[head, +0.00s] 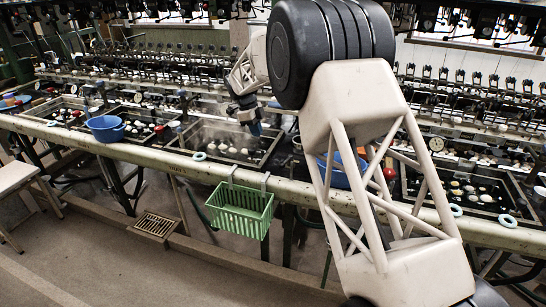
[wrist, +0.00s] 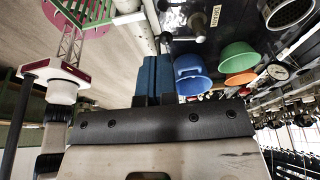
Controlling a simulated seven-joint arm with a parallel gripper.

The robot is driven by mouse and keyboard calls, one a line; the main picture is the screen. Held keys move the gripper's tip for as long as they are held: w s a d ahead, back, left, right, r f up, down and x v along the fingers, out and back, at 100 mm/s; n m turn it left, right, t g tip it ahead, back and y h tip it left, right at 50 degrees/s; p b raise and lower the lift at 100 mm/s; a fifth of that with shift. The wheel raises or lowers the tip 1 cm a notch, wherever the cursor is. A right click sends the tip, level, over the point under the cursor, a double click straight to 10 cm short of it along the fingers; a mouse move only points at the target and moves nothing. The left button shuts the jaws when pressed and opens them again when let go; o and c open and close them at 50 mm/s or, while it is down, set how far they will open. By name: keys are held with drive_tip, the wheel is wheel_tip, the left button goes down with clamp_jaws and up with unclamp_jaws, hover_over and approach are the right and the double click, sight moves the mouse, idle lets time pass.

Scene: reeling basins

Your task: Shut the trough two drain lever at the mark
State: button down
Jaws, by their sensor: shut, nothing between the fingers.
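My gripper (head: 255,128) is shut and empty, pointing down over the back right part of a steaming trough (head: 190,158) that holds pale cocoons. In the wrist view its blue fingers (wrist: 153,76) lie side by side. A metal fitting with a round end (wrist: 197,20) stands apart from the fingers, beside a small white label (wrist: 201,38); I cannot tell for sure whether it is the drain lever. The label is too small to read, and I cannot make out a mark. My arm covers part of the bench in the head view.
A blue basin (head: 345,171) sits partly behind my arm; in the wrist view a green bowl (wrist: 239,56) and an orange bowl (wrist: 240,78) are near it. A green basket (head: 240,210) hangs on the front rail (head: 150,157). Another blue basin (head: 105,128) stands left.

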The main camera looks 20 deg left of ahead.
sight(286, 161)
drive_tip(key=shift+d+f, duration=0.1)
drive_tip(key=shift+f, duration=0.05)
drive_tip(key=x, duration=0.9)
drive_tip(key=shift+d+f, duration=0.2)
drive_tip(key=shift+d, duration=0.25)
drive_tip(key=shift+d+f, duration=0.25)
drive_tip(key=shift+d, duration=0.25)
drive_tip(key=shift+d+f, duration=0.25)
drive_tip(key=shift+d, duration=0.85)
drive_tip(key=shift+d, duration=0.1)
